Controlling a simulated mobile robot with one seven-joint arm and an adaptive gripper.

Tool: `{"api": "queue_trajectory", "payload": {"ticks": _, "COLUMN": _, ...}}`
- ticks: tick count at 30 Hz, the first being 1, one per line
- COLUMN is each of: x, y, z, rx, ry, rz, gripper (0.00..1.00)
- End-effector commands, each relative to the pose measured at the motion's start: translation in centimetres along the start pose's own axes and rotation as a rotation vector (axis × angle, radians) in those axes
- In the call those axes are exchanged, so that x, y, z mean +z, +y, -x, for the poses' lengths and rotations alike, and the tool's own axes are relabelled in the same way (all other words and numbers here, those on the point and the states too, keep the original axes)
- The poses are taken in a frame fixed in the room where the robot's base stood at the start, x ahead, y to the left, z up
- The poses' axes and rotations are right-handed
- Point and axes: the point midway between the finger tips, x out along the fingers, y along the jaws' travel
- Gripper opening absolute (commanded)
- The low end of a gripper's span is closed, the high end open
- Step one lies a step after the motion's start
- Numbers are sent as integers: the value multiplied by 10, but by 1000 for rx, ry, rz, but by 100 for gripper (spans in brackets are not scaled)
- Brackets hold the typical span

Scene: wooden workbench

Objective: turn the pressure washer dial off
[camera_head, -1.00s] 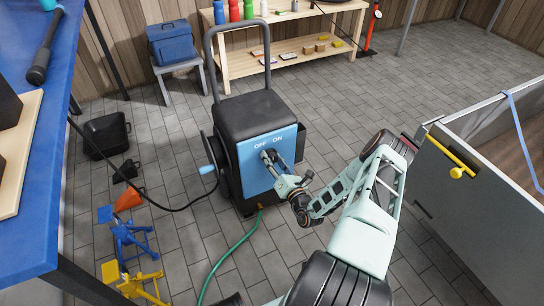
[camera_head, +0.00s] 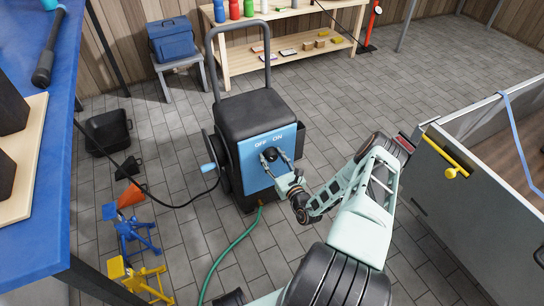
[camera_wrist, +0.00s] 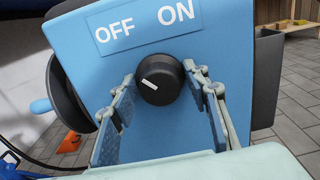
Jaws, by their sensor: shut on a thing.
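The pressure washer (camera_head: 258,115) stands on the floor with a blue front panel (camera_head: 252,176) that reads OFF on the left and ON on the right. Its round black dial (camera_wrist: 160,79) sits below the labels, and it also shows in the head view (camera_head: 270,154). The dial's white mark points to the left and slightly up in the wrist view. My gripper (camera_wrist: 158,76) has one finger on each side of the dial, shut on it; the exact contact is hard to see. In the head view my gripper (camera_head: 277,158) reaches the panel from the lower right.
A crank handle (camera_head: 208,167) sticks out at the washer's left. A green hose (camera_head: 232,250) runs down from it. A grey-walled bin (camera_head: 480,190) stands at right, a blue workbench (camera_head: 40,230) at left. Blue and yellow stands (camera_head: 130,240) are on the floor.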

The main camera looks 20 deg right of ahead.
Motion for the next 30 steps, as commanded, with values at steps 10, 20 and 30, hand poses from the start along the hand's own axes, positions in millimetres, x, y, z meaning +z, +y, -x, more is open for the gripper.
{"api": "queue_trajectory", "payload": {"ticks": 10, "x": 1, "y": 0, "z": -1, "rx": 0, "ry": -2, "rz": 15, "gripper": 18}}
{"api": "queue_trajectory", "payload": {"ticks": 20, "x": 0, "y": 0, "z": 0, "rx": 0, "ry": -1, "rz": 14, "gripper": 50}}
{"api": "queue_trajectory", "payload": {"ticks": 30, "x": 17, "y": -1, "z": -1, "rx": -1, "ry": -3, "rz": 13, "gripper": 50}}
